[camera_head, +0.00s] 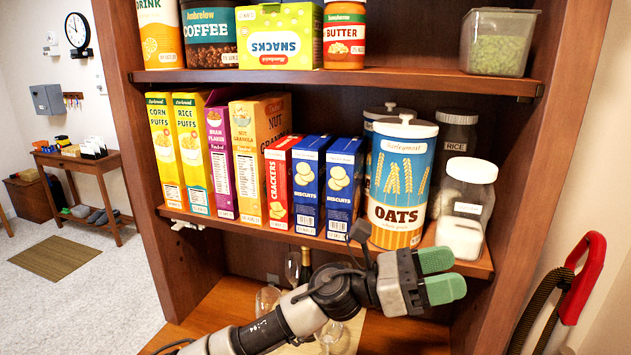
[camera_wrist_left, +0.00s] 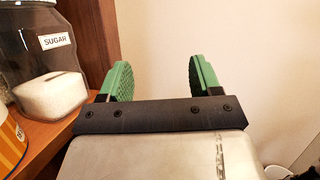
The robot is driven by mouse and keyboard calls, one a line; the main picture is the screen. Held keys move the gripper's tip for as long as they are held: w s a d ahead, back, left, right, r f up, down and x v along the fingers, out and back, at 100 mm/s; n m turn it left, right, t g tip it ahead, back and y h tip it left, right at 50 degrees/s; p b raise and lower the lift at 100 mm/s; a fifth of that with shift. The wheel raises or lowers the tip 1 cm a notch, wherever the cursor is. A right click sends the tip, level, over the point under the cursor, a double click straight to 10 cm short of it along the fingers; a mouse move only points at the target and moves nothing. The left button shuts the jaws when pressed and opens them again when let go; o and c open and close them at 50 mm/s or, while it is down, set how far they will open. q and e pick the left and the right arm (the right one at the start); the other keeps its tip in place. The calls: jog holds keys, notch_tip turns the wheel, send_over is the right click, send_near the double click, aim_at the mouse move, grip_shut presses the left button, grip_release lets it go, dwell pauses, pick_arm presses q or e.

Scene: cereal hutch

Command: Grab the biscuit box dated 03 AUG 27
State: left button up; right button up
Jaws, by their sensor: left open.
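Two blue biscuit boxes stand upright side by side on the middle shelf in the head view, a left one (camera_head: 307,186) and a right one (camera_head: 343,187). Each shows a biscuit picture and a white label low on its front; the dates are too small to read. My left gripper (camera_head: 442,275) is open and empty, below and to the right of the boxes, in front of the shelf's right end. In the left wrist view its green fingers (camera_wrist_left: 158,82) are apart with only pale wall between them. My right gripper is not in view.
A red crackers box (camera_head: 280,182) touches or nearly touches the left biscuit box. The oats canister (camera_head: 400,185) stands just right of the right one. A sugar jar (camera_head: 466,195) is near the shelf's right end. The shelf edge (camera_head: 290,234) runs below the boxes.

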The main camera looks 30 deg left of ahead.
aim_at(305, 157)
pick_arm(q)
jog(key=s+a+r+m+g+y+p, duration=0.15)
jog(key=a+r+m+y, duration=0.45)
jog(key=a+m+y, duration=0.6)
jog(key=s+a+r+m+g+y, duration=0.3)
jog(key=a+r+m+y, duration=0.45)
jog(key=a, duration=0.75)
jog(key=shift+m+y, duration=0.75)
jog(key=shift+y, duration=0.1)
jog(key=w+p, duration=0.1)
jog(key=w, duration=0.2)
jog(key=w+a+p, duration=0.1)
jog(key=w+p, duration=0.1)
jog(key=w, duration=0.2)
jog(key=w+a+f+p, duration=0.1)
jog(key=w, duration=0.2)
jog(key=shift+w+f, duration=0.1)
jog(key=shift+w, duration=0.15)
jog(key=shift+w+a+p, duration=0.15)
jog(key=shift+w+p, duration=0.45)
jog(key=shift+w, duration=0.2)
jog(key=p+x, duration=0.1)
jog(key=x, duration=0.4)
jog(key=shift+f, duration=0.1)
jog(key=c, duration=1.2)
